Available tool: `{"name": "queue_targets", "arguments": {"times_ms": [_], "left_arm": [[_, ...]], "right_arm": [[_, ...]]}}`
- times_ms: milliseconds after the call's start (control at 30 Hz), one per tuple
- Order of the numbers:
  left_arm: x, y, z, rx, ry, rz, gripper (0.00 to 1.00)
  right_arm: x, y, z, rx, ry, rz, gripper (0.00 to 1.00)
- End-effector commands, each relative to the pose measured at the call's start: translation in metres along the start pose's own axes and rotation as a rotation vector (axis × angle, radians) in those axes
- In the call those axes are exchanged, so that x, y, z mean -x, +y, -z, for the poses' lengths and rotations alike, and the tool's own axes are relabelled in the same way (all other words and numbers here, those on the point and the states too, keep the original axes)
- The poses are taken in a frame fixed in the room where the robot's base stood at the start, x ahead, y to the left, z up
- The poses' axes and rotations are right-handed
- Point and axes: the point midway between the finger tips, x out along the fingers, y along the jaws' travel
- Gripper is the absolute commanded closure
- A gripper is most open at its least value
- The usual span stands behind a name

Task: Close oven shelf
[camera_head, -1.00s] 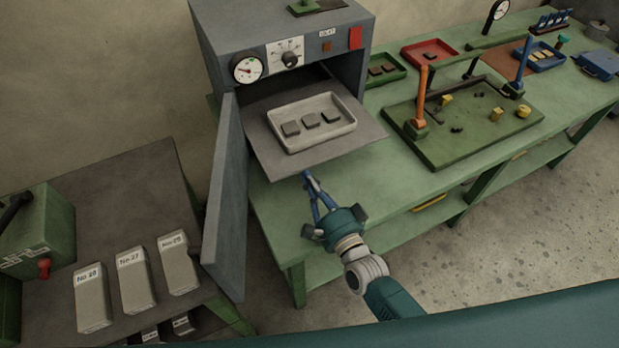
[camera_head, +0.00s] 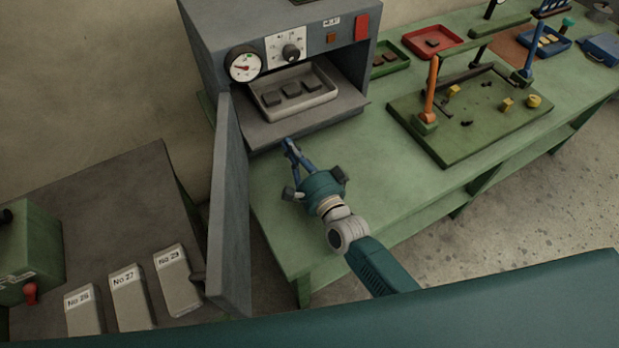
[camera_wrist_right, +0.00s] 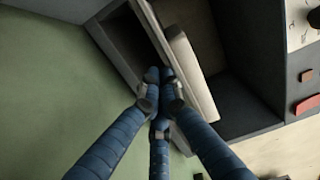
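The oven (camera_head: 300,45) is a grey box with a gauge and a dial on its front. A pale tray (camera_head: 292,92) with three dark blocks rests on the shelf. The oven door (camera_head: 229,200) stands open at the left. My right gripper (camera_head: 288,146) has its blue fingers closed together, empty, at the shelf's front edge. In the right wrist view its fingertips (camera_wrist_right: 158,80) meet beside the shelf; contact is hard to tell. My left gripper is out of view.
The green bench (camera_head: 400,195) runs to the right, with a green tray of posts and small parts (camera_head: 470,125) on it. A dark table (camera_head: 130,215) with labelled grey blocks (camera_head: 178,280) stands at the left. Bench space right of my arm is clear.

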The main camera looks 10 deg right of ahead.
Motion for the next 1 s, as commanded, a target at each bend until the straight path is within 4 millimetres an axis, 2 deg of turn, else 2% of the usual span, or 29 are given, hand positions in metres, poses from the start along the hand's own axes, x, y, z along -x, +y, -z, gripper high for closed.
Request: {"name": "queue_targets", "arguments": {"times_ms": [33,200,400,867,1000], "left_arm": [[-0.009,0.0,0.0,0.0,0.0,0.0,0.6],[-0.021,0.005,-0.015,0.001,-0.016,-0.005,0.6],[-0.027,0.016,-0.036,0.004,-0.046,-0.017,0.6],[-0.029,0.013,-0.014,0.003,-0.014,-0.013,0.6],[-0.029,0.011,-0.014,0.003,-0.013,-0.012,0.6]], "right_arm": [[-0.011,0.003,0.0,-0.002,0.001,0.003,1.0],[-0.04,0.003,0.0,-0.001,0.001,0.003,1.0],[-0.059,0.001,0.0,0.0,0.0,0.001,1.0],[-0.066,-0.003,0.001,0.0,0.001,0.004,1.0],[-0.066,-0.003,0.001,0.0,0.001,0.006,1.0]]}}
